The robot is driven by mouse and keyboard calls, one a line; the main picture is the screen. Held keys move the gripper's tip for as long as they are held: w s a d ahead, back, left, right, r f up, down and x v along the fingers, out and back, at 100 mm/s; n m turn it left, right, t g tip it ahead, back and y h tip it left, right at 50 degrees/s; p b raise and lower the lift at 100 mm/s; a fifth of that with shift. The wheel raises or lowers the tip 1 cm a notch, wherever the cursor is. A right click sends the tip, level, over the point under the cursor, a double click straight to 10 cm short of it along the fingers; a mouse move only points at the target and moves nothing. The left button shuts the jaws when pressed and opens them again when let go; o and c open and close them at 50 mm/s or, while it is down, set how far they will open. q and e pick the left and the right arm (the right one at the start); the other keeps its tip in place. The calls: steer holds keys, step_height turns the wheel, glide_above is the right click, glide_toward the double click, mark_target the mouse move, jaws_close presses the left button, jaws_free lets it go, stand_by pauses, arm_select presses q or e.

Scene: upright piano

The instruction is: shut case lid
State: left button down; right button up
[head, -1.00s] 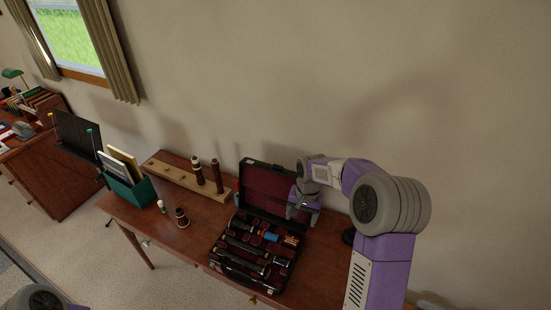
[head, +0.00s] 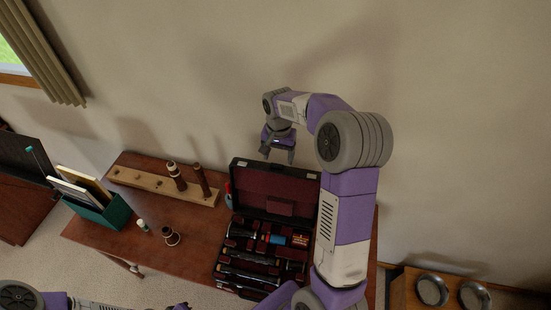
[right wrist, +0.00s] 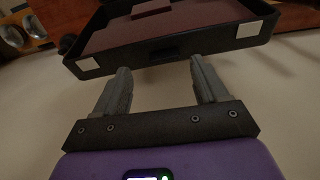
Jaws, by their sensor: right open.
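The black instrument case (head: 222,272) lies on the wooden table with its lid (head: 262,180) standing open, the dark red lining showing. Several dark instrument pieces lie in the case's bottom half. My right gripper (head: 278,156) is open and empty, above the lid's top edge on the wall side. In the right wrist view, the open fingers (right wrist: 160,72) point at the lid's black rim (right wrist: 165,52), which has pale metal plates near its corners; I see a gap between fingertips and rim. My left gripper (head: 180,306) barely shows at the bottom edge; its jaws are unclear.
A wooden peg stand (head: 160,183) with upright joints is left of the case. A teal box (head: 105,212) with folders stands at the table's left end. Small items (head: 170,236) stand in front of the stand. The wall is close behind. My right arm hides the case's right side.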

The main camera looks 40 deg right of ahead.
mark_target(277, 165)
steer(key=f, duration=0.3)
steer(key=shift+w+f, duration=0.4)
steer(key=shift+s+f, duration=0.15)
steer(key=shift+a, duration=0.1)
jaws_close()
